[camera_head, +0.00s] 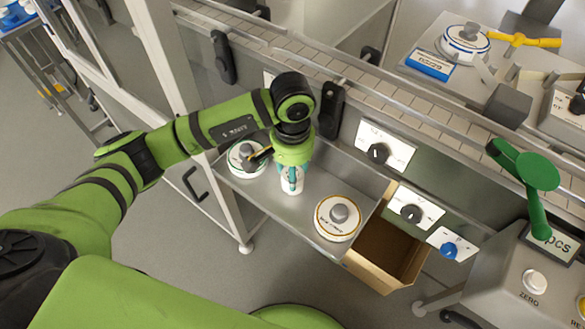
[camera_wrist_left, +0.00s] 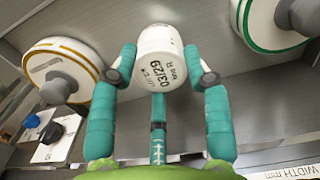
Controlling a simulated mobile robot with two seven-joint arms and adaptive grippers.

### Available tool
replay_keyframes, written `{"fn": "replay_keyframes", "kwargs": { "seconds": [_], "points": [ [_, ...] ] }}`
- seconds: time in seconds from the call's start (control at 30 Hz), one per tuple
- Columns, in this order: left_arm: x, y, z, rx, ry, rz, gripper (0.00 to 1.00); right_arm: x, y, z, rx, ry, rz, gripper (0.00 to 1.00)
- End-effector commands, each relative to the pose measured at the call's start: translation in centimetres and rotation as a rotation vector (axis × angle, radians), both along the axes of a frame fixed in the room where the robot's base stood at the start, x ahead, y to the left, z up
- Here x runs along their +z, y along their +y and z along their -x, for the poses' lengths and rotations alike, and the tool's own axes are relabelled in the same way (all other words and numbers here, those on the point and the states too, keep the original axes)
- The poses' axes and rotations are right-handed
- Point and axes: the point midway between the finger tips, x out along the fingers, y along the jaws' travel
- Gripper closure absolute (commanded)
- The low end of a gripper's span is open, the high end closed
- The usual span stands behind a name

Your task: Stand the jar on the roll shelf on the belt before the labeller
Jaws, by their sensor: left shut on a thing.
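The white jar (camera_wrist_left: 158,50) has a printed lot and date mark on it. My left gripper (camera_wrist_left: 160,68) has its teal fingers closed on both sides of the jar. In the head view my left gripper (camera_head: 291,178) points down over the middle of the grey metal roll shelf (camera_head: 274,198), and the jar (camera_head: 292,187) is partly hidden by a finger. I cannot tell whether the jar's base touches the shelf. The belt (camera_head: 400,112), a slatted conveyor, runs diagonally above and behind the shelf. My right gripper is not in view.
A green-edged roll (camera_head: 240,160) and an orange-edged roll (camera_head: 338,220) lie on the shelf either side of the jar. A cardboard box (camera_head: 385,255) adjoins its right end. Panels with knobs (camera_head: 378,153) line the belt's side. A blue-edged roll (camera_head: 466,42) sits beyond the belt.

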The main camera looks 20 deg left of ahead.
Motion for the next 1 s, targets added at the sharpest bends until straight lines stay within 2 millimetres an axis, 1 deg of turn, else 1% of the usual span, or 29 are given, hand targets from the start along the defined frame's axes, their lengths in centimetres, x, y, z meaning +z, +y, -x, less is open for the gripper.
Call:
{"fn": "replay_keyframes", "kwargs": {
  "seconds": [0.13, 0.17, 0.2, 0.5, 0.67, 0.77, 1.0],
  "points": [
    [-0.3, 0.0, 0.0, 0.000, -0.001, -0.001, 0.86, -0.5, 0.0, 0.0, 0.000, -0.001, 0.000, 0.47],
    [-0.2, 0.0, 0.0, 0.000, -0.001, -0.001, 0.40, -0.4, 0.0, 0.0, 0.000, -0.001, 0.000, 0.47],
    [-0.2, 0.0, 0.0, 0.000, 0.000, -0.001, 0.28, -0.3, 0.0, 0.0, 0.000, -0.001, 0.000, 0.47],
    [-0.2, 0.0, 0.0, 0.000, 0.000, 0.000, 0.28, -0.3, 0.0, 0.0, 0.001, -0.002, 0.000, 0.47],
    [0.5, 0.0, 0.0, 0.001, -0.001, 0.001, 0.28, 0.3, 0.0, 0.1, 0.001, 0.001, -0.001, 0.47],
    [1.9, 0.0, -0.2, 0.000, -0.006, 0.000, 0.28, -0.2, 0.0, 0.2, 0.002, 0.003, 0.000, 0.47],
    [7.2, 0.0, -0.1, -0.001, -0.007, 0.001, 0.28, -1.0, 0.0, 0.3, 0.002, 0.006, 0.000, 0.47]
  ]
}}
